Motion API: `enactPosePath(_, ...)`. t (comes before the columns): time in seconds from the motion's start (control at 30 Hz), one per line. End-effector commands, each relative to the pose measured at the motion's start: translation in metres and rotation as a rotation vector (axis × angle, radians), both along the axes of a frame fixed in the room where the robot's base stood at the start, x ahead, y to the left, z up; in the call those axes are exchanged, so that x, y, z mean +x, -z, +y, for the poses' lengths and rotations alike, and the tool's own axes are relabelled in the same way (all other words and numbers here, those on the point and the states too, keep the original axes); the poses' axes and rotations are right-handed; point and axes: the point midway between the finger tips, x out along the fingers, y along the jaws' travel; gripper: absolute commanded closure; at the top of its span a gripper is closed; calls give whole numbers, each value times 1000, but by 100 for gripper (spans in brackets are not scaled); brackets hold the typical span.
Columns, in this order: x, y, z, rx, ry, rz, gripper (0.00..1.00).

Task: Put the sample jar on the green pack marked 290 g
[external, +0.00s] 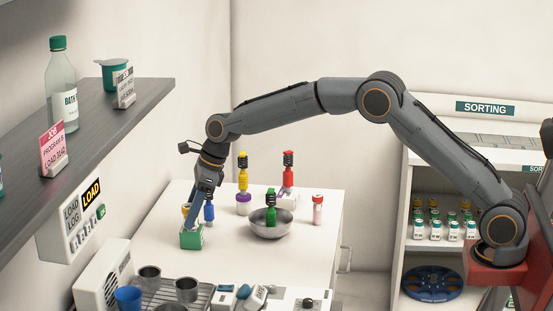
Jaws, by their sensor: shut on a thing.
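The green pack (191,239) with a pale label stands on the white table near its left edge; its marking is too small to read. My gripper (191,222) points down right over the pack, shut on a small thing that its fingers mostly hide. A bit of yellow (185,210) shows beside the fingers and may be part of the held thing. I cannot tell whether it is the sample jar, or whether it touches the pack's top. A pale pink jar with a red cap (317,211) stands apart at the table's right side.
Yellow (243,172) and red (288,172) bottles stand farther back. A rack with cups (187,289) fills the front. A shelf (105,125) overhangs at left.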

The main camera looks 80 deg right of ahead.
Motion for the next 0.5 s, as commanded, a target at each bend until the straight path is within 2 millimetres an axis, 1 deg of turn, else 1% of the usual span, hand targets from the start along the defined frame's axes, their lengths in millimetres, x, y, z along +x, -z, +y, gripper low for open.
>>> enactPosePath(0.1, 0, 3, 0, 0, 0, 1, 87)
enactPosePath(0.13, 0, 3, 0, 0, 0, 1, 63)
enactPosePath(0.23, 0, 2, 0, 0, 0, 0, 46)
enactPosePath(0.5, 0, 2, 0, 0, 0, 0, 46)
